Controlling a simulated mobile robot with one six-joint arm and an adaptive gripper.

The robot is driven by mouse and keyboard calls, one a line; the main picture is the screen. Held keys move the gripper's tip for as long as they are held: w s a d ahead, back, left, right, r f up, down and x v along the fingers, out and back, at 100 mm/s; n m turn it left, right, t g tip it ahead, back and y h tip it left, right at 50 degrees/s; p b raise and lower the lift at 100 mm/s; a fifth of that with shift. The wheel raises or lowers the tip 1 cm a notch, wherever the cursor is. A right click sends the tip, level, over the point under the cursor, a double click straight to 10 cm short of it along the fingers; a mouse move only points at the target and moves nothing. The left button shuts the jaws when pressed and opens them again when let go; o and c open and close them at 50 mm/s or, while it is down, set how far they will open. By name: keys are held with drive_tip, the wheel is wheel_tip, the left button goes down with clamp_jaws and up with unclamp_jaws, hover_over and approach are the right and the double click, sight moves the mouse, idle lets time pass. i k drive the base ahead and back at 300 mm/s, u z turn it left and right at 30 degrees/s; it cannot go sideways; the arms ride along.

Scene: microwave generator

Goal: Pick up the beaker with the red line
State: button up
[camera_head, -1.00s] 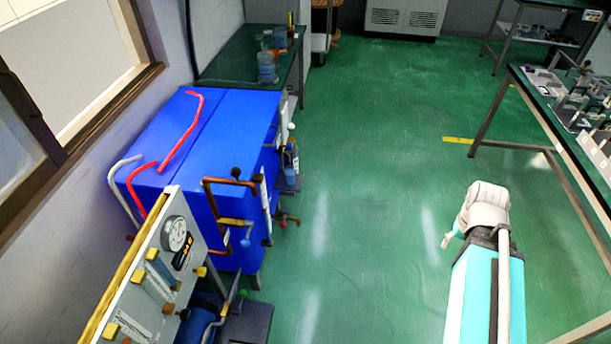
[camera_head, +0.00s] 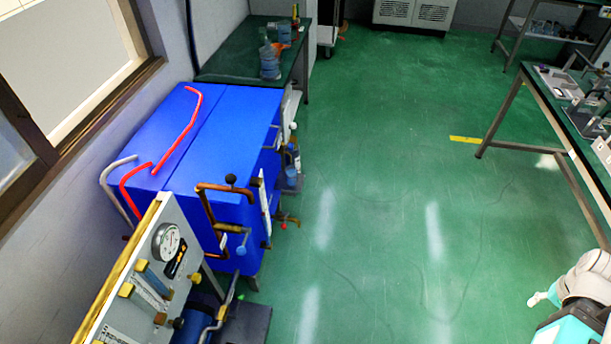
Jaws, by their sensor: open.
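Several clear vessels with bluish contents stand on the dark green table at the back left. The nearest glass vessel (camera_head: 270,62) is close to the table's front right part, and another vessel (camera_head: 284,32) is behind it. They are too small to tell which is a beaker or whether one bears a red line. My arm is folded at the bottom right corner, far from these vessels. I cannot make out gripper fingers on it.
A large blue box (camera_head: 215,140) with red pipes stands before the dark green table (camera_head: 225,68). A gauge panel (camera_head: 150,275) is at the lower left. Another table (camera_head: 560,125) is at the right. The green floor (camera_head: 380,190) between is clear.

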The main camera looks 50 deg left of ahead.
sight(291, 171)
drive_tip(key=z, duration=0.35)
drive_tip(key=i, duration=1.75)
drive_tip(key=u, duration=2.35)
